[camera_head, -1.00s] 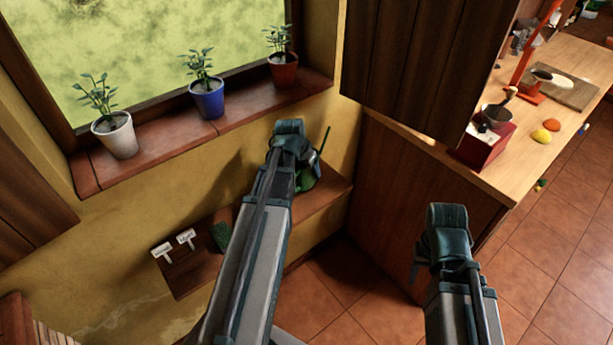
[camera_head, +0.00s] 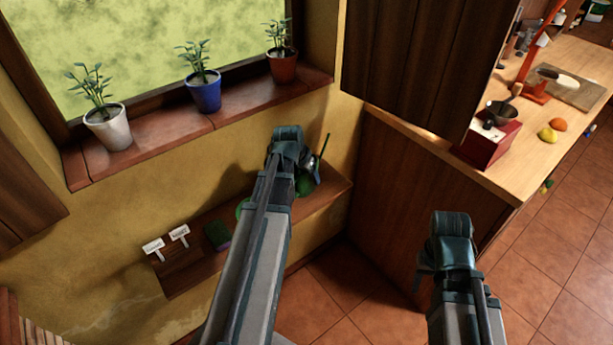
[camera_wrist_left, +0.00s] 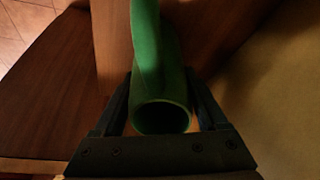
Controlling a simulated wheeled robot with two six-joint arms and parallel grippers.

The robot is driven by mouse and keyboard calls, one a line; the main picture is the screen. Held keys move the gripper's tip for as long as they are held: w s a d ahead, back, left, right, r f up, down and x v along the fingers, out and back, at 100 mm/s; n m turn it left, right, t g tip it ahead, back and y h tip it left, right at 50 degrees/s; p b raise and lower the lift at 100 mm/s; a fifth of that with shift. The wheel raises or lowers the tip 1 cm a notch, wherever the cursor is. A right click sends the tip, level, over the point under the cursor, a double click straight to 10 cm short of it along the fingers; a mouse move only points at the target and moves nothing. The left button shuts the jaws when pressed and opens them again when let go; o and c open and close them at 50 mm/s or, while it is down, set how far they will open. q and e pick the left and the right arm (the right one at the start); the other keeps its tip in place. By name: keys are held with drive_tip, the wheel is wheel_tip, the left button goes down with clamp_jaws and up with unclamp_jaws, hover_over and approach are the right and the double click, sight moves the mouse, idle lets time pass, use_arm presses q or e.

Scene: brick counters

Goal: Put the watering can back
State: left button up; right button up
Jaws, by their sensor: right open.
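The green watering can (camera_head: 305,183) is at the right part of the low wooden shelf, mostly hidden behind my left arm. A thin dark green stem (camera_head: 325,146) rises beside it. My left gripper (camera_wrist_left: 160,90) has its two fingers on either side of a green tubular part (camera_wrist_left: 160,60) in the left wrist view. Whether the fingers press on it is unclear in the dark picture. In the head view the left fingertips are hidden behind the wrist. My right gripper (camera_head: 425,278) is open and empty, in front of the wooden cabinet side.
Potted plants stand on the windowsill (camera_head: 165,135) above. The cabinet side (camera_head: 400,190) and counter (camera_head: 560,90) bound the right. Floor is free below.

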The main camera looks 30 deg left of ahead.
use_arm(q)
drive_tip(key=o, duration=0.3)
drive_tip(key=shift+r, duration=0.1)
drive_tip(key=p+v, duration=1.1)
drive_tip(key=v, duration=0.1)
drive_tip(key=shift+r, duration=0.2)
drive_tip(key=shift+f, duration=0.1)
drive_tip(key=shift+d, duration=0.35)
drive_tip(key=s+d+m+g, duration=0.1)
drive_tip(key=s+d, duration=0.3)
drive_tip(key=d, duration=0.6)
drive_tip(key=s+d+f+m+g+y, duration=0.1)
drive_tip(key=s+d+g, duration=0.1)
drive_tip(key=d, duration=0.8)
drive_tip(key=s+d+m+g, duration=0.1)
drive_tip(key=s+d+g, duration=0.1)
drive_tip(key=s+d, duration=0.3)
drive_tip(key=shift+s+d+f+m, duration=0.1)
drive_tip(key=shift+d+m, duration=0.05)
drive_tip(key=shift+d, duration=0.65)
drive_tip(key=shift+s+d+f+m, duration=0.1)
drive_tip(key=shift+s+d, duration=0.05)
drive_tip(key=shift+d, duration=0.65)
drive_tip(key=shift+s+d+f+m, duration=0.1)
drive_tip(key=shift+d+m, duration=0.05)
drive_tip(key=shift+d, duration=0.65)
